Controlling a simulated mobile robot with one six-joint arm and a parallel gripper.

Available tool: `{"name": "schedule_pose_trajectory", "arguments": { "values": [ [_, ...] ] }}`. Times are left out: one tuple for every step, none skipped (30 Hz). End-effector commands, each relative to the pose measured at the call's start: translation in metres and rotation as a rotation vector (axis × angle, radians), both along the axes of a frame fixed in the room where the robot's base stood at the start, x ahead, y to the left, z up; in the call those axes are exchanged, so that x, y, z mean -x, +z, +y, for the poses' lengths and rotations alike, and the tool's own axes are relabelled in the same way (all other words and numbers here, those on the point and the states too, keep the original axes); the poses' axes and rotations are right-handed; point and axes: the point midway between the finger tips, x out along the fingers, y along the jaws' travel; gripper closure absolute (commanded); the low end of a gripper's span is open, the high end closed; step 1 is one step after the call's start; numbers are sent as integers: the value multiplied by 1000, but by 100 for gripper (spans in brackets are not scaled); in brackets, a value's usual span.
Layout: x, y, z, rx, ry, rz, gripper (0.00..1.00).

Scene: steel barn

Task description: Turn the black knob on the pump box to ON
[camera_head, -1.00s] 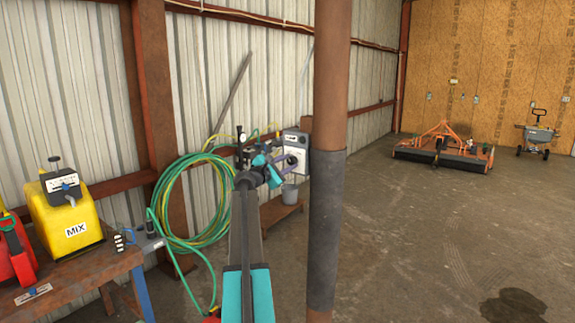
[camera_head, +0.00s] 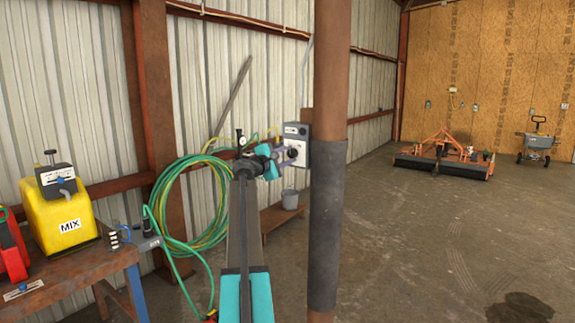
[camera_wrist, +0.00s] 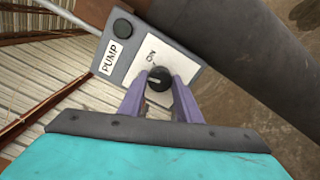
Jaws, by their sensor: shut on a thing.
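The grey pump box (camera_head: 297,145) is mounted beside the steel post. In the wrist view the box (camera_wrist: 128,62) carries a PUMP label, a round black button near one corner and a white plate marked ON. The black knob (camera_wrist: 158,78) sits on that plate, below the ON mark, with a pale pointer line that looks roughly sideways rather than at ON. My gripper (camera_wrist: 159,88) has its purple fingers on both sides of the knob and is shut on it. In the head view my gripper (camera_head: 284,158) reaches the box front, and the knob is hard to make out there.
A rusty post (camera_head: 328,75) with a dark sleeve (camera_head: 326,225) stands close to the right of my arm. A green hose coil (camera_head: 165,215) hangs at left. A bench (camera_head: 80,268) holds a yellow MIX tank (camera_head: 62,222). A bucket (camera_head: 290,199) stands below the box.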

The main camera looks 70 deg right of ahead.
Motion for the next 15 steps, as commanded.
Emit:
{"name": "schedule_pose_trajectory", "arguments": {
  "values": [
    [-1, -5, -1, 9, 2, -27, 92],
    [-1, -5, -1, 13, 2, -44, 92],
    [0, -5, -1, 19, 1, -66, 92],
    [0, -4, -1, 24, 1, -83, 92],
    [0, -4, -1, 28, 1, -100, 92],
    [0, -4, -1, 34, 1, -122, 92],
    [0, -5, -1, 39, 1, -140, 92],
    [0, -5, -1, 42, 0, -156, 92],
    [0, -5, -1, 49, 0, -181, 92],
    [0, -5, -1, 53, 0, -197, 92],
    [0, -5, -1, 59, 1, -215, 92],
    [0, -4, -1, 64, 1, -237, 92],
    [0, -4, -1, 69, 1, -256, 92],
    [0, -5, -1, 74, 1, -273, 92],
    [0, -5, -1, 80, 1, -297, 92]
  ]
}}
